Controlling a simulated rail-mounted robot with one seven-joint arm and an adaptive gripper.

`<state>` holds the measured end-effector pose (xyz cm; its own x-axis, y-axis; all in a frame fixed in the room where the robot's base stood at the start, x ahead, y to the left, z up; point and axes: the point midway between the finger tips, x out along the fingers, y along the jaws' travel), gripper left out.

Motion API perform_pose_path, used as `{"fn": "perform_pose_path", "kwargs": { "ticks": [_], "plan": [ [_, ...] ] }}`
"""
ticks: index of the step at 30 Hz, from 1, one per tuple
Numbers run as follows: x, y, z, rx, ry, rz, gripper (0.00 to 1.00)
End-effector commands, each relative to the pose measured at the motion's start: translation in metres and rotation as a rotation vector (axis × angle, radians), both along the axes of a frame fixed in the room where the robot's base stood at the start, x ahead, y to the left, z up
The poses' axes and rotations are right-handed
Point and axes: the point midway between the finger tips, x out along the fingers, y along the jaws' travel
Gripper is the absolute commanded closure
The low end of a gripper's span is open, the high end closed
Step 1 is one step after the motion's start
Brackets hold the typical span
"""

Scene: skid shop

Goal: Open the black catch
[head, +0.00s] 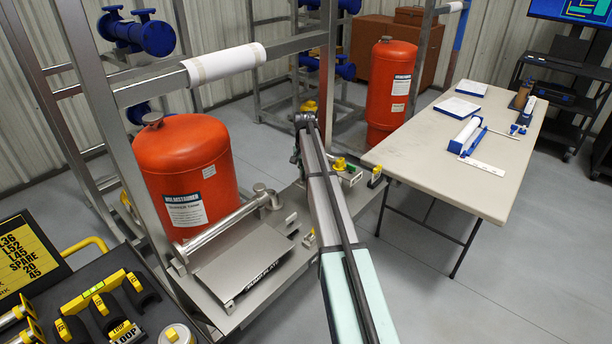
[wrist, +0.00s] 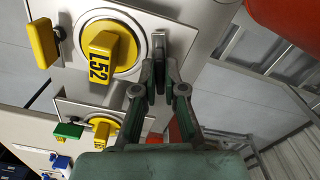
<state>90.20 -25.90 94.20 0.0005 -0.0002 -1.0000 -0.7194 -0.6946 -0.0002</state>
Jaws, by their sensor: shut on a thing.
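In the wrist view my gripper (wrist: 160,78) is shut on the upright dark catch (wrist: 158,43), at the right side of a pale panel face. The fingertips cover the catch's lower part, and its upper end shows above them. I cannot tell whether the catch has turned or lifted. A yellow knob marked L52 (wrist: 112,47) sits just left of the catch on a round plate, apart from the fingers. In the head view my arm reaches away over the skid, and the gripper and the catch cannot be made out there.
A yellow handle (wrist: 42,43) is left of the knob. A second panel below has a yellow knob (wrist: 102,128) and a green handle (wrist: 68,130). An orange tank (head: 187,170) stands left of my arm, and a table (head: 425,134) stands right, with clear floor around it.

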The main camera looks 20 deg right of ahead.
Motion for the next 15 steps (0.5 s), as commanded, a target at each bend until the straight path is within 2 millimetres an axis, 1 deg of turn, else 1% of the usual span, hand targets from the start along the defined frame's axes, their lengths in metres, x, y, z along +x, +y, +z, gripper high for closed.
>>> {"fn": "perform_pose_path", "kwargs": {
  "ticks": [6, 9, 15],
  "plan": [
    [-0.0014, 0.0004, -0.0007, 0.001, 0.003, -0.199, 1.0],
    [-0.0014, 0.0004, -0.0009, 0.001, 0.003, -0.26, 1.0],
    [-0.0014, 0.0004, -0.0011, 0.001, 0.003, -0.276, 1.0]
  ]
}}
